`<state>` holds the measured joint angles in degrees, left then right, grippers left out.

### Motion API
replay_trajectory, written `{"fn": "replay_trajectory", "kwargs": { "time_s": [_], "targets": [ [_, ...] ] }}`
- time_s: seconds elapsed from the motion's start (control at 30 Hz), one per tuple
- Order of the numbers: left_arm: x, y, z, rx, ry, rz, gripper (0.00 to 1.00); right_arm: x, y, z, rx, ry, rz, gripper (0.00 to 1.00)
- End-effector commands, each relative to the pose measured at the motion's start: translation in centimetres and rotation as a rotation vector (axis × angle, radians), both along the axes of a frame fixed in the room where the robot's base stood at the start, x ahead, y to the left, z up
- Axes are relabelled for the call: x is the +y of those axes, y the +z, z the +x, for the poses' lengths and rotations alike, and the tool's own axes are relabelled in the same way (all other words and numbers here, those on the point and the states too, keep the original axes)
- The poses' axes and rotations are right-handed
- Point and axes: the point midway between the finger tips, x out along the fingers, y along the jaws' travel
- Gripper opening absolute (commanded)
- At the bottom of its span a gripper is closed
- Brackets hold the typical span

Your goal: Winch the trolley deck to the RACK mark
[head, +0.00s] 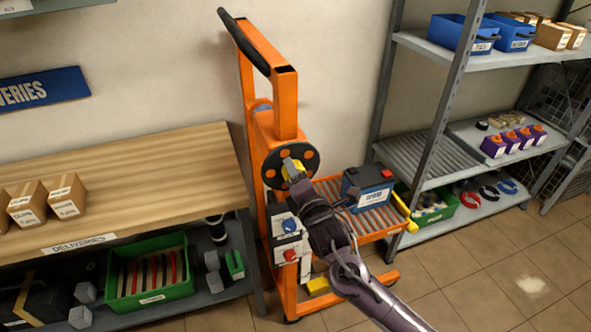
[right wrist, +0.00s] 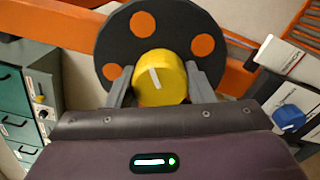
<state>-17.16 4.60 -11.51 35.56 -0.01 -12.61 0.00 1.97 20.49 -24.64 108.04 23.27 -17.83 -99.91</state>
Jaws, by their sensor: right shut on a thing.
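The orange trolley (head: 286,105) stands between the deliveries bench and the rack. Its roller deck (head: 335,189) carries a dark blue-grey battery (head: 368,188) with a red terminal and a white label. On the trolley's mast is a dark winch wheel (head: 272,168) with orange spots; it also shows in the right wrist view (right wrist: 118,40). My right gripper (head: 293,168) is shut on the wheel's yellow knob (right wrist: 160,78), with a grey finger on each side. I cannot read a RACK mark in these views. My left gripper is not in view.
A grey rack (head: 430,165) stands right of the trolley, with blue bins (head: 455,35) above and purple batteries (head: 507,142) on a middle shelf. A wooden bench (head: 140,180) with cartons (head: 66,195) is at left. A blue knob (head: 290,225) sits on the trolley's control box.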

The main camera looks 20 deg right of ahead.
Motion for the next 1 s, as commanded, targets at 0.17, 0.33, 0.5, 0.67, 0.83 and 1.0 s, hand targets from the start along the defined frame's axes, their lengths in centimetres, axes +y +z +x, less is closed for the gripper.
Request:
{"fn": "replay_trajectory", "kwargs": {
  "time_s": [0.17, 0.33, 0.5, 0.67, 0.83, 1.0],
  "targets": [
    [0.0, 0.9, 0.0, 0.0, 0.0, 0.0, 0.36, -0.1, 0.1, 0.0, 0.007, -0.003, 0.17, 0.25],
    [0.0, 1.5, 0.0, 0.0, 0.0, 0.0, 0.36, -0.1, 0.1, 0.0, 0.011, -0.003, 0.332, 0.25],
    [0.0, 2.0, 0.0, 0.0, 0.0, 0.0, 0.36, -0.1, 0.1, 0.0, 0.017, -0.002, 0.493, 0.25],
    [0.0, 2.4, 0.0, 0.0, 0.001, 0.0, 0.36, -0.1, 0.0, 0.0, 0.022, -0.003, 0.646, 0.25],
    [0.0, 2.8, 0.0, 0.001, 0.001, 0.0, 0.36, -0.1, 0.0, 0.0, 0.028, -0.003, 0.807, 0.25],
    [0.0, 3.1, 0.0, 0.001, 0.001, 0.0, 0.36, 0.0, 0.0, 0.0, 0.033, -0.002, 0.968, 0.25]
  ]
}}
